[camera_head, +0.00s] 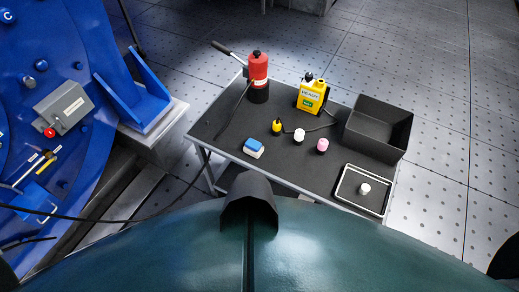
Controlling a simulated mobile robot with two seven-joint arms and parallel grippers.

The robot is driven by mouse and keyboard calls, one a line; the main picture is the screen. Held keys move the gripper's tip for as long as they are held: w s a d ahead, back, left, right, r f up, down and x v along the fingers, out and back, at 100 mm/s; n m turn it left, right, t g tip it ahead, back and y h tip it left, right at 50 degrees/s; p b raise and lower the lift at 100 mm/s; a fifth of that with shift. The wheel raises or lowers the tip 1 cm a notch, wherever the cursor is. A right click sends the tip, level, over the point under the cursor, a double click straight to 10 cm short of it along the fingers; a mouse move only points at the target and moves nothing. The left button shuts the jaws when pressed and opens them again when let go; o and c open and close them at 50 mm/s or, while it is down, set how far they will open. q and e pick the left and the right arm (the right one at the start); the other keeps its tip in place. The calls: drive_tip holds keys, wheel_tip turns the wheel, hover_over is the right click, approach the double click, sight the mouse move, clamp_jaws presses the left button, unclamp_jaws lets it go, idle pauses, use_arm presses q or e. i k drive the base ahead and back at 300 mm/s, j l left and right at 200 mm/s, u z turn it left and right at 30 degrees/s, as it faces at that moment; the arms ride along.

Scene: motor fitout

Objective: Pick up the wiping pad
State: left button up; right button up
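The wiping pad appears to be the small block with a blue top and white lower part (254,148). It lies flat near the front left of the dark top of the table (225,118). Nothing touches it from above. Neither of my grippers can be made out in this view. A green and black part of my own body fills the bottom of the picture, in front of the table.
A red cylinder tool (258,70), yellow box (312,95), small yellow bottle (277,127), white-topped (299,136) and pink-topped jars (322,146), dark open bin (378,128) and white-rimmed tray (346,172) are on the table. A blue machine (85,90) stands left.

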sight(254, 148)
drive_tip(key=u, duration=1.9)
drive_tip(key=z, duration=1.8)
drive_tip(key=i+j+z, duration=0.15)
drive_tip(key=z, duration=0.2)
drive_tip(key=i+j+z, duration=0.1)
drive_tip(key=j+z, duration=0.25)
drive_tip(key=i+j+z, duration=0.1)
drive_tip(key=z, duration=0.25)
